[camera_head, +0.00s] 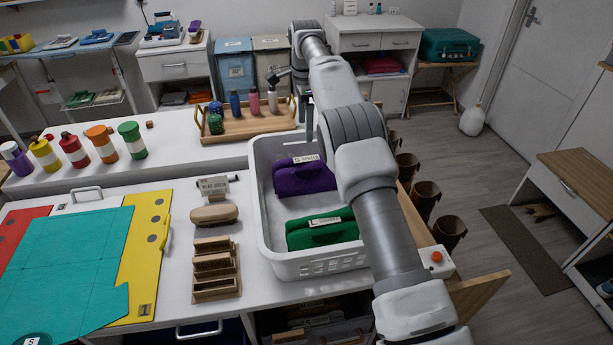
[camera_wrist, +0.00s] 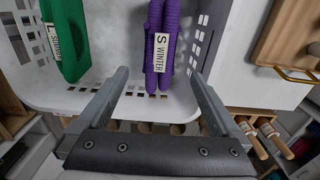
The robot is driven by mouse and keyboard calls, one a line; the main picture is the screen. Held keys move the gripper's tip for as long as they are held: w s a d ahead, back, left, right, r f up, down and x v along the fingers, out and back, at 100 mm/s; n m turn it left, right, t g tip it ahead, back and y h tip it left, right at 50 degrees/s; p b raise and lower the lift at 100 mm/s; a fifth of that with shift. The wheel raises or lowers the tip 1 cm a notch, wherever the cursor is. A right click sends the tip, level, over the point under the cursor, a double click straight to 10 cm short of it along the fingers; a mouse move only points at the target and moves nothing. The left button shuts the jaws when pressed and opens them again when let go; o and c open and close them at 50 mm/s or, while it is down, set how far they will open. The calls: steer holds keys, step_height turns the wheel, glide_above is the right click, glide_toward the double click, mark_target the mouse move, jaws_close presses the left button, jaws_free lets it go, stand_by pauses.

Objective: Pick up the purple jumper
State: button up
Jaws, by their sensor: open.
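The purple jumper (camera_head: 303,178) lies folded in the white basket (camera_head: 268,230), with a white label on it. In the wrist view the purple jumper (camera_wrist: 162,40) shows ahead of my gripper, its label reading "S WINTER". A folded green jumper (camera_head: 322,231) lies nearer the front of the same basket; in the wrist view it is at the left (camera_wrist: 68,38). My gripper (camera_wrist: 158,88) is open and empty, its two fingers apart in front of the purple jumper's end. The jumper does not appear to be between the fingers. In the head view my arm hides part of the basket's right side.
A wooden tray (camera_head: 247,122) with several bottles stands behind the basket. A wooden rack (camera_head: 215,268), a brush (camera_head: 214,214) and a teal folding board (camera_head: 70,270) lie left of it. Several brown cups (camera_head: 426,198) hang along the table's right side.

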mark_target(306, 159)
step_height(306, 159, down, 10)
steer(key=shift+b, duration=0.7)
steer(key=shift+w+d+f, duration=0.1)
steer(key=shift+d+f, duration=0.05)
steer(key=shift+f, duration=2.7)
steer(key=shift+r, duration=0.1)
jaws_close()
